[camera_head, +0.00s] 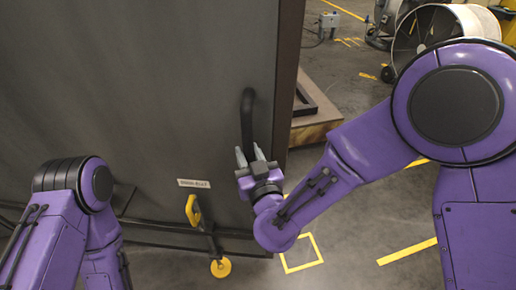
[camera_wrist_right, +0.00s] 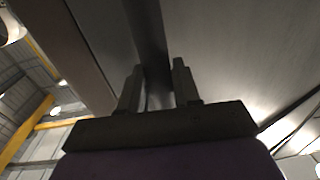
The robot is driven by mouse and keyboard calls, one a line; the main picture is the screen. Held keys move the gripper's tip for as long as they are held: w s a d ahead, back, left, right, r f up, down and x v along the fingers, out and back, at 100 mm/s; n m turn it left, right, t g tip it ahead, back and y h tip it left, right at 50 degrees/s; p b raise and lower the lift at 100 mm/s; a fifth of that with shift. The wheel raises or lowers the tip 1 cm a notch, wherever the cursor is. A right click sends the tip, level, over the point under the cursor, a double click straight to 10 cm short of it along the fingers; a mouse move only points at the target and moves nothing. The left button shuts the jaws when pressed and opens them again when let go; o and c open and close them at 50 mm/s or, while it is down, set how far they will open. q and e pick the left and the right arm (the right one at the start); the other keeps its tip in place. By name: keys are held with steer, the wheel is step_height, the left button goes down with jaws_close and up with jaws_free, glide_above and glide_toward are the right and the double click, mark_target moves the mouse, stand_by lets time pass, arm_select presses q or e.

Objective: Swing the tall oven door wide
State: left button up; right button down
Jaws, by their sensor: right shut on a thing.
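The tall oven door (camera_head: 140,80) is a big dark grey panel filling the left and middle of the head view. A black vertical bar handle (camera_head: 247,115) stands near its right edge. My right gripper (camera_head: 250,155) is at the lower end of this handle and shut on it. In the right wrist view, the two fingers of my right gripper (camera_wrist_right: 158,88) stand on either side of the dark handle bar (camera_wrist_right: 150,45). My left arm shows at the lower left of the head view, but its gripper is out of sight.
A yellow latch (camera_head: 193,210) and a yellow round foot (camera_head: 221,267) sit low on the door front, below a small label (camera_head: 194,183). A wooden pallet (camera_head: 315,122) lies right of the oven. A large drum fan (camera_head: 430,30) stands at the back right. Marked floor is clear at lower right.

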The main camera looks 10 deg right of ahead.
arm_select(q)
steer(key=shift+w, duration=0.15)
arm_select(e)
steer(key=shift+s+a+f+g+y, duration=0.3)
steer(key=shift+s+a+f, duration=0.05)
steer(key=shift+s+f, duration=0.15)
steer(key=c, duration=0.9)
jaws_free()
steer(key=shift+s, duration=0.1)
steer(key=shift+c, duration=0.2)
arm_select(q)
steer(key=shift+s+a, duration=0.15)
steer(key=shift+s, duration=0.4)
arm_select(e)
steer(key=shift+s+r, duration=0.4)
steer(key=shift+r, duration=0.05)
arm_select(q)
steer(key=shift+r, duration=0.1)
